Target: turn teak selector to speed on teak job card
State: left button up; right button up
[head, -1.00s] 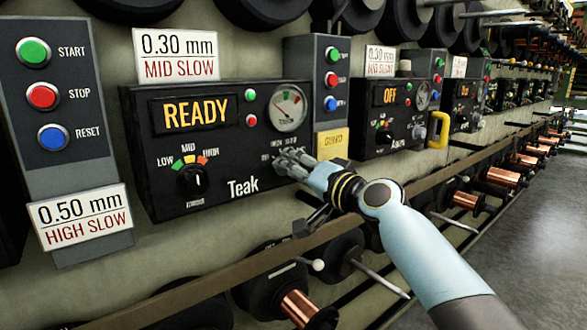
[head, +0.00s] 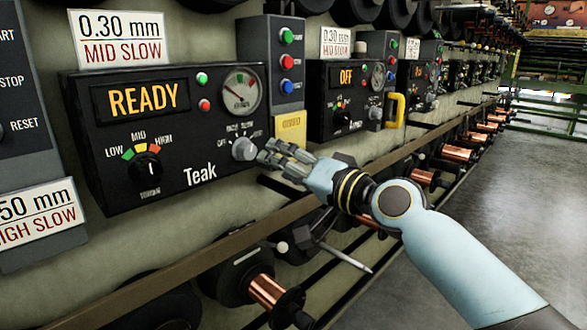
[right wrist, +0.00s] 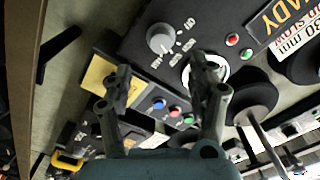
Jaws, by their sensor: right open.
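The Teak panel (head: 200,130) is a black box on the wall with a lit READY display (head: 142,99). Its grey selector knob (head: 244,149) is at the lower right, with OFF and SLOW among its labels. The selector also shows in the right wrist view (right wrist: 160,38); its exact setting is hard to read. The job card above the panel (head: 121,37) reads 0.30 mm MID SLOW. My right gripper (head: 270,154) is open and empty, just right of the selector and apart from it. Its two spread fingers show in the right wrist view (right wrist: 161,78). My left gripper is out of view.
A black torque knob (head: 148,169) and a gauge (head: 240,91) are also on the Teak panel. A button box (head: 285,65) and yellow tag (head: 290,130) stand right of it. A rail (head: 200,255) and spools run below. Another card (head: 40,215) reads HIGH SLOW.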

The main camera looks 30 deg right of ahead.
jog(key=shift+v, duration=1.35)
jog(key=s+d+f+g+h+p, duration=0.25)
jog(key=s+f, duration=0.35)
jog(key=f, duration=0.5)
jog(key=s+d+f+g+h+p, duration=0.1)
jog(key=s+f+g, duration=0.3)
jog(key=f, duration=0.7)
jog(key=s+d+f+g+h+p, duration=0.1)
jog(key=s+d+f+g+p, duration=0.1)
jog(key=s+f, duration=0.7)
jog(key=s+f+n+g+h, duration=0.1)
jog(key=s+f, duration=0.5)
jog(key=s, duration=0.6)
jog(key=s+d+f+n+g+p, duration=0.1)
jog(key=s+f+n+g, duration=0.2)
jog(key=s, duration=0.9)
jog(key=s+d+f+n+g+h+p, duration=0.1)
jog(key=s+f+g, duration=0.3)
jog(key=s+f, duration=0.6)
jog(key=shift+s+n+h, duration=0.35)
jog(key=shift+s+n, duration=0.45)
jog(key=shift+s, duration=0.15)
jog(key=shift+d+f, duration=0.1)
jog(key=shift+c, duration=0.3)
